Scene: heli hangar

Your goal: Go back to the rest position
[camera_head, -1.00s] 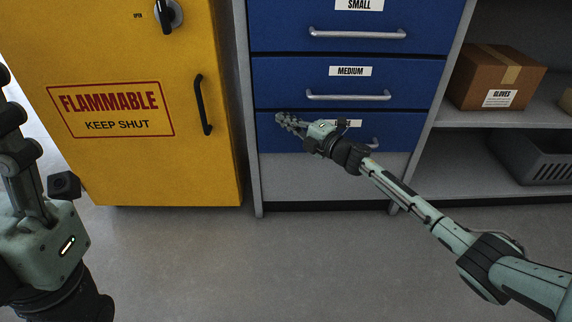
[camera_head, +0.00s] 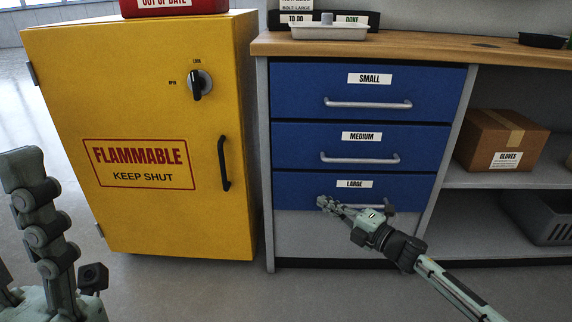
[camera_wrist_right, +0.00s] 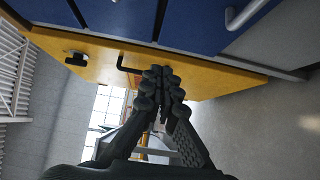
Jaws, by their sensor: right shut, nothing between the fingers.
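My right gripper (camera_head: 328,204) is shut and empty. In the head view it shows in front of the lower part of the blue drawer unit, over the left side of the drawer marked LARGE (camera_head: 300,189). In the right wrist view its two fingers (camera_wrist_right: 166,75) come together, with nothing between them. My left gripper (camera_head: 38,200) stands upright at the left edge of the head view. Its fingers are partly cut off by the frame, so its opening does not show clearly.
A yellow FLAMMABLE cabinet (camera_head: 150,90) stands shut on the left. The drawers SMALL (camera_head: 300,90) and MEDIUM (camera_head: 295,145) look shut. A wooden worktop (camera_head: 420,48) holds a white tray (camera_head: 328,31). A gloves box (camera_head: 500,138) and a grey crate (camera_head: 545,222) sit on the right shelves. Floor is clear.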

